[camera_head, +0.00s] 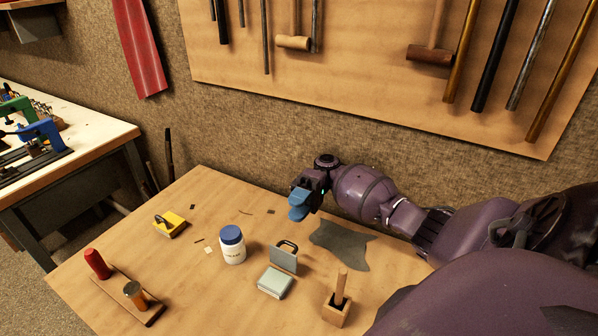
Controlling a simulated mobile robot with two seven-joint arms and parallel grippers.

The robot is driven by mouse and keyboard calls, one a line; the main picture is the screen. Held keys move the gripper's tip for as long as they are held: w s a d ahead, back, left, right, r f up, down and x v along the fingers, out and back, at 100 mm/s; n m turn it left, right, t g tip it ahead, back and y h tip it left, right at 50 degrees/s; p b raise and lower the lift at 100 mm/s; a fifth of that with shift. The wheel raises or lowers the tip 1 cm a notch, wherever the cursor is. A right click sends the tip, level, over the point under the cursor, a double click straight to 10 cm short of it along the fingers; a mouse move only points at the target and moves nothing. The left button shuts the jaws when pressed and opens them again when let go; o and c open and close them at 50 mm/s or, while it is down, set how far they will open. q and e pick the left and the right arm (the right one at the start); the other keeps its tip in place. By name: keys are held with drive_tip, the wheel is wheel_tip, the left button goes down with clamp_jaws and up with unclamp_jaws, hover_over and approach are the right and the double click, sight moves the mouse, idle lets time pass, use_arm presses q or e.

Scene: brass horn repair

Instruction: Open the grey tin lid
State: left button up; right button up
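The grey tin (274,283) sits on the wooden table, right of the white jar. Its grey lid (284,262) stands up steeply at the tin's back edge, so the tin appears open; a dark loop handle shows at the lid's top. I cannot see clearly into the tin. My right gripper (299,207), with blue fingers, is above the far part of the table, behind the lid and apart from it. Its fingers overlap in this view, so I cannot tell whether they are open. My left gripper is not in view.
A white jar with a blue cap (232,246) stands left of the tin. A grey cloth (341,245) lies behind right, a wooden block with a peg (337,309) in front right. A yellow block (170,224) and a wooden rack (131,304) are left.

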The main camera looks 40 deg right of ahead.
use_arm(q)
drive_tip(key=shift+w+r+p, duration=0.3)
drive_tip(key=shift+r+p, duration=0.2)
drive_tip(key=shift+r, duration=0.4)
use_arm(e)
wheel_tip(320, 180, up, 9)
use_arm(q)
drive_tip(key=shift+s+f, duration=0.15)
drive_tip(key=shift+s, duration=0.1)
